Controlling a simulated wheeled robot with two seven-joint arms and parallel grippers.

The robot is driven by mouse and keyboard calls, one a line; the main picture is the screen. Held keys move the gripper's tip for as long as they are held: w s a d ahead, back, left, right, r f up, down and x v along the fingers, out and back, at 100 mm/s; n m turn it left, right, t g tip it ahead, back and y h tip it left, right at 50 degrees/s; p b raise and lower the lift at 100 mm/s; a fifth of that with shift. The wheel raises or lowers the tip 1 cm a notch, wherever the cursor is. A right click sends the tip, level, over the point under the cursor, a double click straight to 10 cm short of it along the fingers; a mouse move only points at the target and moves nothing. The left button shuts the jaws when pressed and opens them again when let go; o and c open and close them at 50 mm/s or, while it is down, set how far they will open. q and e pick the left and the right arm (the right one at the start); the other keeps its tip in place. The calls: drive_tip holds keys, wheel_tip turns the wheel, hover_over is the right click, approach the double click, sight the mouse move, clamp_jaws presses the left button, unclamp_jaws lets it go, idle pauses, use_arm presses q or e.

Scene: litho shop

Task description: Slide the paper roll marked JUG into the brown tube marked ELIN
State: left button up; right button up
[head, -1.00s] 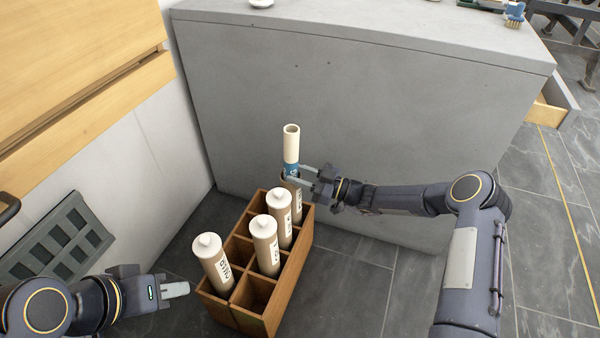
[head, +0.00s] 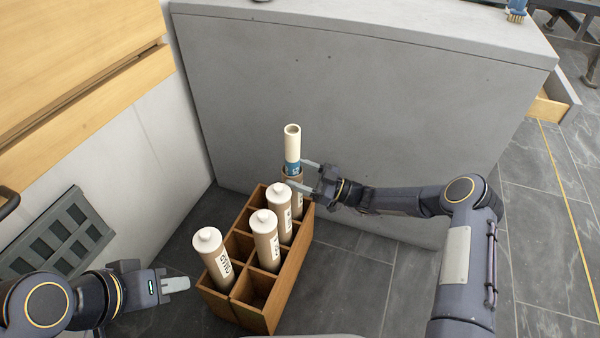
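The paper roll (head: 292,139) is cream with a blue band near its lower part. It stands upright with its lower end in the mouth of an uncapped brown tube (head: 291,178), and most of its length shows above the rim. The roll's marking is too small to read, and I cannot read the tube's name. The tube stands in the far right compartment of a wooden crate (head: 284,292). My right gripper (head: 306,176) is open just right of the roll and tube mouth, its fingers spread. My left gripper (head: 186,284) is left of the crate, holding nothing visible; its finger gap is hidden.
Several white-capped brown tubes (head: 211,257) stand in the crate, and its near right compartment is empty. A grey counter (head: 390,100) rises behind. A dark slotted rack (head: 60,240) leans against the left wall. The floor right of the crate is clear.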

wheel_tip(320, 180, down, 8)
drive_tip(key=m+h, duration=0.2)
drive_tip(key=h, duration=0.1)
drive_tip(key=shift+w+d+t, duration=0.3)
drive_tip(key=shift+w, duration=0.1)
drive_tip(key=s+d+r+n+y+p, duration=0.1)
drive_tip(key=s+d+r+y+p, duration=0.1)
drive_tip(key=d+r, duration=0.3)
drive_tip(key=shift+s+d+n+g+y+p, duration=0.4)
drive_tip(key=shift+s+d+p, duration=0.2)
drive_tip(key=shift+d, duration=0.25)
drive_tip(key=shift+w+r, duration=0.1)
drive_tip(key=shift+r, duration=0.25)
drive_tip(key=shift+r, duration=0.15)
